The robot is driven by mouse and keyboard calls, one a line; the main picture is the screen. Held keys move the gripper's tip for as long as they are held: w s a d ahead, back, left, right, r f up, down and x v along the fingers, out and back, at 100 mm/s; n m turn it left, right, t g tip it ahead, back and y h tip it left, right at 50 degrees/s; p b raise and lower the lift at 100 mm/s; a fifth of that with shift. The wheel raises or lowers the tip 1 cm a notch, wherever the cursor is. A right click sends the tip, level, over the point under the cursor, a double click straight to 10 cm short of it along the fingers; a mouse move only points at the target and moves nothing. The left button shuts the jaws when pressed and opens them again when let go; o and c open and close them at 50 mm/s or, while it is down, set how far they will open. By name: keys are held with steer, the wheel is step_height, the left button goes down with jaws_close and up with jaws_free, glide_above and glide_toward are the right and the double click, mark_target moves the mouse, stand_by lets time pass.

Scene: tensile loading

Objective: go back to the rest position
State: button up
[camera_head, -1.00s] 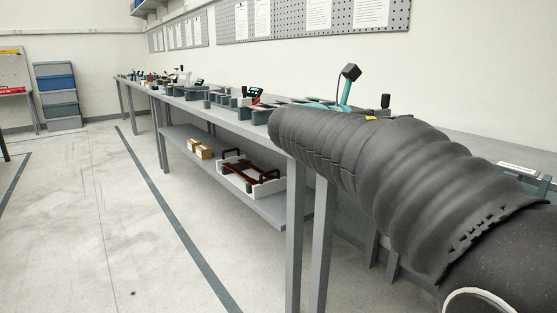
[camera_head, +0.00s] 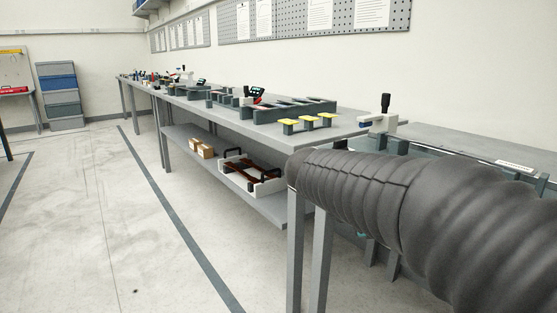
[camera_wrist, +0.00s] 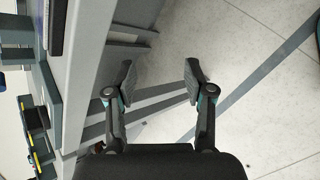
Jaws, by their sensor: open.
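My gripper (camera_wrist: 158,84) shows in the wrist view with its two fingers spread apart and nothing between them. It hangs over the grey floor (camera_wrist: 240,60), to the right of the bench edge in that view. In the head view my dark sleeved arm covers the lower right, and my gripper itself cannot be made out there.
A long grey workbench (camera_head: 345,126) runs along the wall with yellow-topped pieces (camera_head: 307,124) and a dark rack (camera_head: 262,114). A white device with a black knob (camera_head: 383,122) stands at its near end. A white tray (camera_head: 266,187) sits on the lower shelf. The floor at left is clear.

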steer(key=s+a+f+m+y, duration=0.1)
steer(key=s+f+m+y, duration=0.3)
steer(key=s, duration=0.7)
steer(key=s+a+f+m+y, duration=0.2)
steer(key=s+f+m+y, duration=0.2)
steer(key=s+m, duration=0.5)
step_height(320, 180, down, 2)
steer(key=s, duration=0.2)
steer(key=shift+s+a, duration=0.15)
steer(key=shift+s, duration=0.25)
steer(key=shift+f, duration=0.1)
